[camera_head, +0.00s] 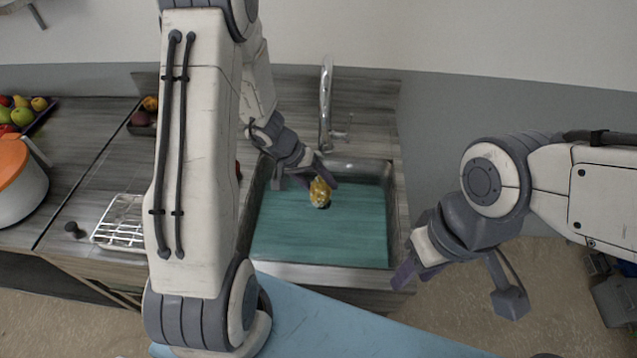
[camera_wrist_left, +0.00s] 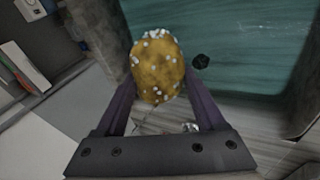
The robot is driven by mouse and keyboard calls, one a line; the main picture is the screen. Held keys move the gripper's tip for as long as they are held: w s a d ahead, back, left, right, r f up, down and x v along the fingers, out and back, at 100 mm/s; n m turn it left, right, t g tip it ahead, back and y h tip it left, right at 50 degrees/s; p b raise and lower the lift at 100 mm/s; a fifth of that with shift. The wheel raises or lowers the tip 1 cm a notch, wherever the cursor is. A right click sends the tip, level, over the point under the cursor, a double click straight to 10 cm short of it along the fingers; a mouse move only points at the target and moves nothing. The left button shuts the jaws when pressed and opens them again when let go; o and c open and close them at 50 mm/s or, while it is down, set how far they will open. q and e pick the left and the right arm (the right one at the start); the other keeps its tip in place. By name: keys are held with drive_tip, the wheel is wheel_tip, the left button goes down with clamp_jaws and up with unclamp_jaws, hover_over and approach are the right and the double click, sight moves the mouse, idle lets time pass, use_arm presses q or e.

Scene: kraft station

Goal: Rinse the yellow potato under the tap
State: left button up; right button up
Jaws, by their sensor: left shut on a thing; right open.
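The yellow potato (camera_head: 320,192) is held over the sink (camera_head: 272,222), below the tap (camera_head: 326,100). It also shows in the left wrist view (camera_wrist_left: 157,68), with white specks or drops on its skin. My left gripper (camera_head: 309,180) is shut on the potato; its fingers sit on both sides of it in the left wrist view (camera_wrist_left: 155,105). The sink has a teal bottom, and I cannot tell whether water runs from the tap. My right gripper (camera_head: 455,288) is open and empty, to the right of the sink and apart from it.
A white wire rack (camera_head: 120,222) lies on the counter left of the sink. A white pot with an orange lid (camera_head: 12,165) and a tray of fruit (camera_head: 30,115) are further left. My left arm hides part of the counter.

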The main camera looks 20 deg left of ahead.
use_arm(q)
drive_tip(key=shift+d, duration=0.1)
drive_tip(key=shift+d+f+b, duration=0.1)
drive_tip(key=shift+d+b, duration=0.25)
drive_tip(key=shift+b, duration=0.15)
drive_tip(key=shift+d, duration=0.15)
drive_tip(key=shift+a, duration=0.2)
drive_tip(key=shift+a+b, duration=0.3)
drive_tip(key=shift+a, duration=0.1)
drive_tip(key=shift+d, duration=0.1)
drive_tip(key=shift+d+b, duration=0.5)
